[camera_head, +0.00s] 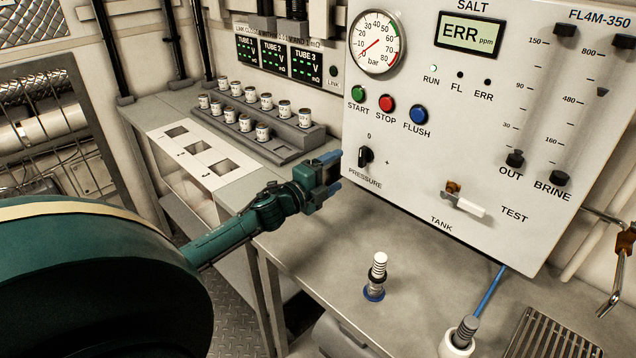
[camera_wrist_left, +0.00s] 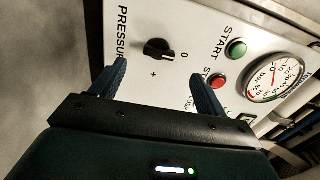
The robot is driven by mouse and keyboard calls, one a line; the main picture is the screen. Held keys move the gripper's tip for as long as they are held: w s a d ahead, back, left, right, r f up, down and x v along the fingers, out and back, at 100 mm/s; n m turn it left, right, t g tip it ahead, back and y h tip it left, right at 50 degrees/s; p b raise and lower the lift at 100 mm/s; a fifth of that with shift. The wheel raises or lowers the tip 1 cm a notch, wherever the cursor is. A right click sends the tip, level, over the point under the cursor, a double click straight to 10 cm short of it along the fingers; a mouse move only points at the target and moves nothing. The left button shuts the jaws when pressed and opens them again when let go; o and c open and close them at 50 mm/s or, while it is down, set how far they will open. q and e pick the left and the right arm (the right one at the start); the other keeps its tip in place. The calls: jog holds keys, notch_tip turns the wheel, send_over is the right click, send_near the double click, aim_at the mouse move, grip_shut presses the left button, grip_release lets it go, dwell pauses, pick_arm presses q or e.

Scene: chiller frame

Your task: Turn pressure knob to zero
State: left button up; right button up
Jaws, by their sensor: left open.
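The black pressure knob (camera_head: 366,157) is on the lower left of the white panel, with a "0" above it, a "+" to its right and "PRESSURE" below. In the left wrist view the knob (camera_wrist_left: 158,49) lies ahead of and between my open fingers, with a visible gap. My left gripper (camera_head: 331,170) is open and empty, just left of the knob; it also shows in the left wrist view (camera_wrist_left: 160,82). The round gauge (camera_head: 377,42) has a red needle pointing to its low end. My right gripper is not seen.
Green (camera_head: 359,94), red (camera_head: 387,103) and blue (camera_head: 418,114) buttons sit above the knob. A tank valve lever (camera_head: 465,203) sticks out to the right. A white fitting (camera_head: 378,268) stands on the counter (camera_head: 330,245). A rack of small cups (camera_head: 262,130) lies behind my gripper.

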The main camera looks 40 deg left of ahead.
pick_arm(q)
jog(key=s, duration=0.5)
jog(key=shift+s+a, duration=0.1)
jog(key=shift+a, duration=0.1)
dwell(0.3)
